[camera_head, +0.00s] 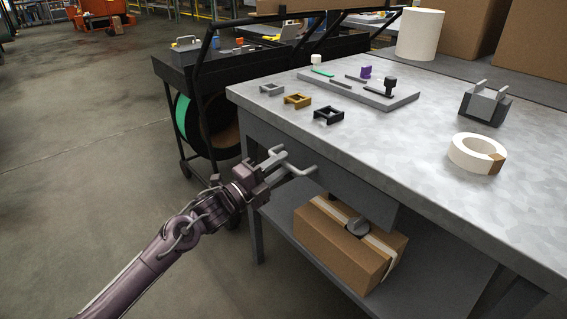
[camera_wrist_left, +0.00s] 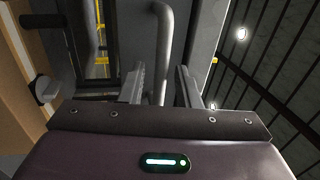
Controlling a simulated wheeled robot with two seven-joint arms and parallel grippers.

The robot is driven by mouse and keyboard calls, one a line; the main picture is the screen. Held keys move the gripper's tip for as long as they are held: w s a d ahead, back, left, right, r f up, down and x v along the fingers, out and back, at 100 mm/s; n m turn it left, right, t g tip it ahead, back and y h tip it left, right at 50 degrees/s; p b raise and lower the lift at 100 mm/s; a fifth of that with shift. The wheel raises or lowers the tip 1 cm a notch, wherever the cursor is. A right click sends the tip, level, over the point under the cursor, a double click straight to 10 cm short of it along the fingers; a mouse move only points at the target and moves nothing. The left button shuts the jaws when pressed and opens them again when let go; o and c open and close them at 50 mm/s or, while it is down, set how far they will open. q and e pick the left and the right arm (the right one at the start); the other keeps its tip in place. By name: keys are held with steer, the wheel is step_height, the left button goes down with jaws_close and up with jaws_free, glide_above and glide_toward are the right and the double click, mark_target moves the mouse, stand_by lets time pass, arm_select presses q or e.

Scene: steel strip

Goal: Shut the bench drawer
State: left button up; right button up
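The bench drawer's dark grey front (camera_head: 350,190) is below the edge of the steel-topped bench (camera_head: 420,165) in the head view. How far it stands out is hard to tell. A light grey bar handle (camera_head: 300,171) is on its front. My left gripper (camera_head: 277,163) is at this handle, its arm coming in from the lower left. In the left wrist view the handle bar (camera_wrist_left: 161,55) runs between the two fingers of my left gripper (camera_wrist_left: 160,88). The fingers are apart, with narrow gaps beside the bar. My right gripper is in neither view.
A taped cardboard box (camera_head: 345,245) sits on the shelf below the drawer. A tape roll (camera_head: 473,150), small brackets (camera_head: 297,101) and a grey plate (camera_head: 350,92) lie on the bench top. A black cart (camera_head: 180,70) stands behind. Floor at left is clear.

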arm_select(q)
steer(key=v, duration=0.6)
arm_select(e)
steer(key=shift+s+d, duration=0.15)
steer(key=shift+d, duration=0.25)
arm_select(q)
steer(key=shift+s, duration=0.1)
